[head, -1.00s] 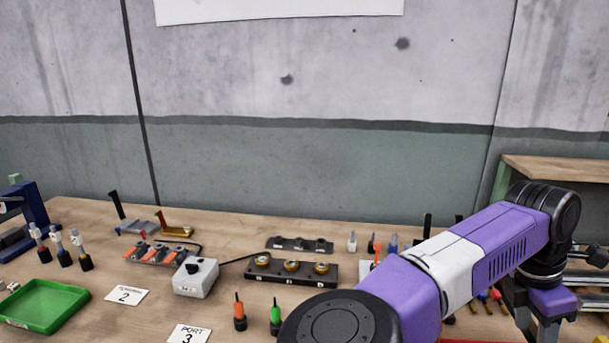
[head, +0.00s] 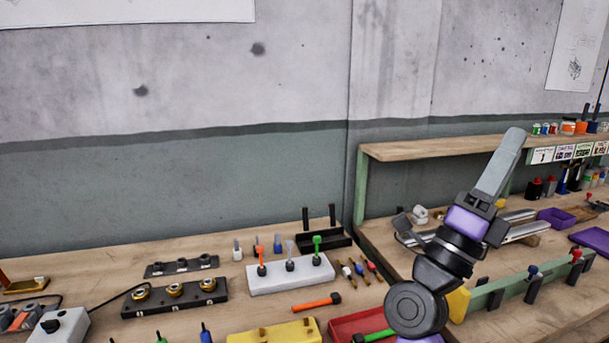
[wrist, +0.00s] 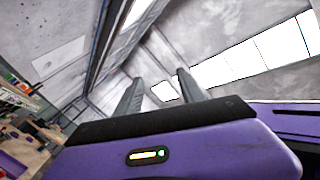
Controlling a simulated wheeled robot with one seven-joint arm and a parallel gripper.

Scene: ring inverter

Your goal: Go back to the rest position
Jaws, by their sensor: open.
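My gripper (head: 512,140) points up at the right of the head view, above the right-hand bench, and nothing is held in it. Its fingers overlap there from the side. In the wrist view my gripper (wrist: 160,77) has two grey fingers standing apart with an empty gap, pointing toward the wall and ceiling. My arm is folded upright over the bench edge, and its lower part is cut off by the bottom of the head view.
A white block (head: 290,277) with colored pegs, a black strip with brass rings (head: 174,301) and a yellow block (head: 275,333) sit on the left bench. A red tray (head: 352,326) lies near my arm. A raised shelf (head: 440,149) stands behind my gripper.

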